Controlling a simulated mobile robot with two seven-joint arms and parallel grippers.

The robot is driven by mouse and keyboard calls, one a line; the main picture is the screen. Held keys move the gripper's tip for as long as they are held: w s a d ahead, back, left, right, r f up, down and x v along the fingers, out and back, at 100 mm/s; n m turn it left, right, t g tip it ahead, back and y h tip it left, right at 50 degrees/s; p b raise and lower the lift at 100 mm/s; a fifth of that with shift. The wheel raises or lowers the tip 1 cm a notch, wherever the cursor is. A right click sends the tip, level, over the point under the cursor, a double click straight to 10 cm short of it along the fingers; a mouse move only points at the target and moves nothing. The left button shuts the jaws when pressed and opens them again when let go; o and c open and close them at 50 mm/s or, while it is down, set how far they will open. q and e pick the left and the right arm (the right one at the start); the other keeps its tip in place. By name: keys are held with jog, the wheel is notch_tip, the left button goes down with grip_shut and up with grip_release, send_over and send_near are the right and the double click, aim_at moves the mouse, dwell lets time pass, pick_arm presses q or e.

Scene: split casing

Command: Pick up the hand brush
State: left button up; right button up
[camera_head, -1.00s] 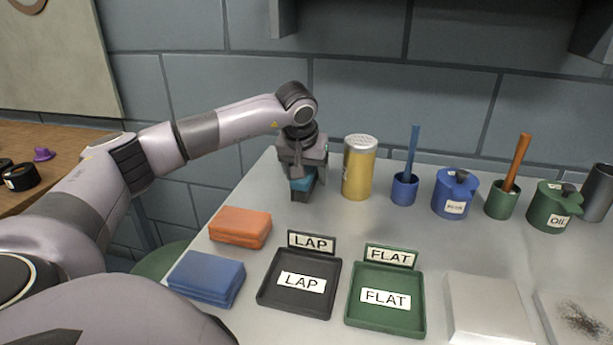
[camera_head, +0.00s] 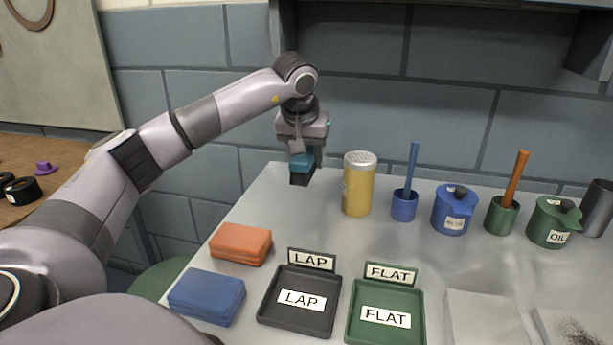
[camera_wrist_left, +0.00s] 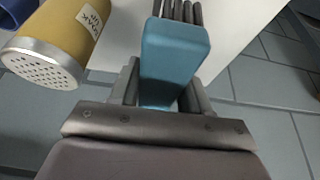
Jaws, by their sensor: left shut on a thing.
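The hand brush (camera_head: 302,163) has a teal block handle and dark bristles that point down. My left gripper (camera_head: 301,150) is shut on its handle and holds it above the far left corner of the table. In the left wrist view the teal hand brush (camera_wrist_left: 172,58) sits between the two fingers of the left gripper (camera_wrist_left: 160,95), with dark bristles at its far end. My right gripper is in neither view.
A yellow shaker can (camera_head: 358,185) stands just right of the brush. Blue (camera_head: 404,205) and green (camera_head: 502,215) cups hold sticks, beside lidded pots. Orange (camera_head: 240,244) and blue (camera_head: 207,296) cloths and LAP (camera_head: 268,315) and FLAT (camera_head: 356,335) trays lie nearer.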

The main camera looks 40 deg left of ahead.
pick_arm(q)
notch_tip(320, 180, up, 12)
jog(key=p, duration=0.1)
jog(key=shift+p, duration=0.3)
jog(key=shift+o, duration=1.3)
jog(key=shift+c, duration=0.3)
